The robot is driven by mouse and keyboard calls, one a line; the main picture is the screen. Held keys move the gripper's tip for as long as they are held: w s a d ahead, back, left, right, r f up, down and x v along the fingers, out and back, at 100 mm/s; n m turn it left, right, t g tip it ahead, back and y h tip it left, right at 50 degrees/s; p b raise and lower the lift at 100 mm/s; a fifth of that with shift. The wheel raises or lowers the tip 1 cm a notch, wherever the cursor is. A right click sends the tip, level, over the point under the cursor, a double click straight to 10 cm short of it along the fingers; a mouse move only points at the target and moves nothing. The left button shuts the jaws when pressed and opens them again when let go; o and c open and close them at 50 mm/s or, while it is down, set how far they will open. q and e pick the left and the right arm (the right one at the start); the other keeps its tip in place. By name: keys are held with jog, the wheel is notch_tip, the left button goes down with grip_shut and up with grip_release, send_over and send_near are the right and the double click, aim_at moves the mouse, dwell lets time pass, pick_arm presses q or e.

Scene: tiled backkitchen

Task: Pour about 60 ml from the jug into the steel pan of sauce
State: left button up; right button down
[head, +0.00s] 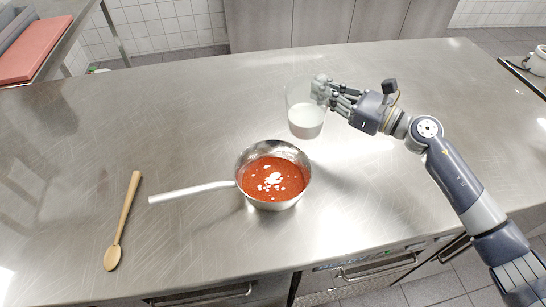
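A steel pan (241,163) stands on the steel counter with its handle pointing left. It holds red sauce (262,194) with several white patches on the surface. A clear jug (303,122) with white liquid in its lower part is just behind and to the right of the pan. My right gripper (324,92) is shut on the jug near its upper right side. The jug looks near upright; I cannot tell whether its base touches the counter. No stream of liquid shows between jug and pan. My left gripper is out of view.
A wooden spoon (124,217) lies on the counter left of the pan. A red board (36,48) is on a separate surface at the top left.

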aim_at(328, 88)
jog(key=shift+s+r+n, duration=0.1)
jog(key=shift+n, duration=0.2)
jog(key=shift+s+a+r+n+p, duration=0.2)
jog(key=shift+s+r+n+p, duration=0.1)
jog(key=shift+r+n, duration=0.2)
jog(key=shift+s+a+r+n+p, duration=0.2)
jog(key=shift+r+n+p, duration=0.1)
jog(key=shift+r+n, duration=0.2)
jog(key=shift+s+a+r+n+p, duration=0.3)
jog(key=shift+r+n+p, duration=0.15)
jog(key=shift+r+p, duration=0.15)
jog(key=shift+s+a+r+n+p, duration=0.15)
jog(key=shift+s+r+n+p, duration=0.15)
jog(key=shift+r+n+p, duration=0.25)
jog(key=shift+s+a, duration=0.2)
jog(key=shift+s, duration=0.05)
jog(key=shift+s+a+r+n+p, duration=0.3)
jog(key=shift+s+n, duration=0.2)
jog(key=shift+n, duration=0.3)
jog(key=shift+s+a+r+n+p, duration=0.2)
jog(key=shift+s+a+n, duration=0.1)
jog(key=shift+n, duration=0.4)
jog(key=shift+s+a+r+n+p, duration=0.1)
jog(key=shift+s+a+n+p, duration=0.15)
jog(key=shift+n, duration=0.45)
jog(key=shift+s+n, duration=0.2)
jog(key=shift+n, duration=0.1)
jog(key=shift+s+a+r+n, duration=0.2)
jog(key=shift+s+a+n, duration=0.25)
jog(key=shift+n, duration=0.45)
